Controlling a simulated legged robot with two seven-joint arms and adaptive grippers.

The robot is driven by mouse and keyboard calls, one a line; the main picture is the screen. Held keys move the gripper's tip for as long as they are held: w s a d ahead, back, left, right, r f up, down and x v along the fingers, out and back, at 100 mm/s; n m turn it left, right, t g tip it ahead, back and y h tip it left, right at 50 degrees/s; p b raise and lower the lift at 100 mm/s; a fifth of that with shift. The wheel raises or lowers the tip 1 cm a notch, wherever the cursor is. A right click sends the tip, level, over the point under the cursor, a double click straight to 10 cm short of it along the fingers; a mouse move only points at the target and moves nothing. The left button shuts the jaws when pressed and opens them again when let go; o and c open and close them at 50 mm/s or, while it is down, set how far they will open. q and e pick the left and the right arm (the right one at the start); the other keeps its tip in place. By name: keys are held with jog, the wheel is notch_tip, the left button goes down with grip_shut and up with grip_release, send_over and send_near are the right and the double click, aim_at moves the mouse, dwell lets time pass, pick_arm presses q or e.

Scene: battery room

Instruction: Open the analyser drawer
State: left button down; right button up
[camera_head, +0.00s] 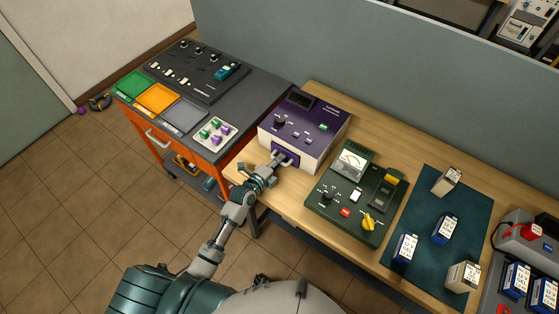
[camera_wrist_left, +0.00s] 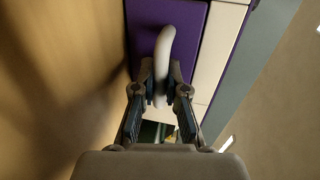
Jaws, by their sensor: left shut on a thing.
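The analyser (camera_head: 305,130) is a purple and cream box on the wooden bench, with a dark screen, knobs and a green button on its sloped top. Its purple drawer front (camera_head: 287,152) is low on the side facing me. In the left wrist view the drawer front (camera_wrist_left: 181,16) carries a pale curved handle (camera_wrist_left: 165,45). My left gripper (camera_head: 277,164) is at the drawer front, and in the left wrist view its fingers (camera_wrist_left: 160,88) are shut on the handle from both sides. Whether the drawer is out at all, I cannot tell. My right gripper is not in view.
A green meter unit (camera_head: 357,195) stands right of the analyser. Batteries (camera_head: 445,229) stand on a dark green mat (camera_head: 428,212) farther right. An orange cart (camera_head: 172,143) with coloured trays stands at the left. Bare wood (camera_head: 297,203) lies in front of the analyser.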

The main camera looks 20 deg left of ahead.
pick_arm(q)
jog(key=f+p+v, duration=0.1)
jog(key=p+v, duration=0.1)
jog(key=v, duration=0.5)
jog(key=f+p+v, duration=0.2)
jog(key=v, duration=0.5)
jog(key=shift+s+p, duration=0.3)
jog(key=shift+s, duration=0.1)
jog(key=shift+a+f, duration=0.15)
jog(key=c, duration=1.2)
grip_release()
jog(key=shift+w, duration=0.1)
jog(key=shift+a, duration=0.1)
jog(key=v, duration=1.2)
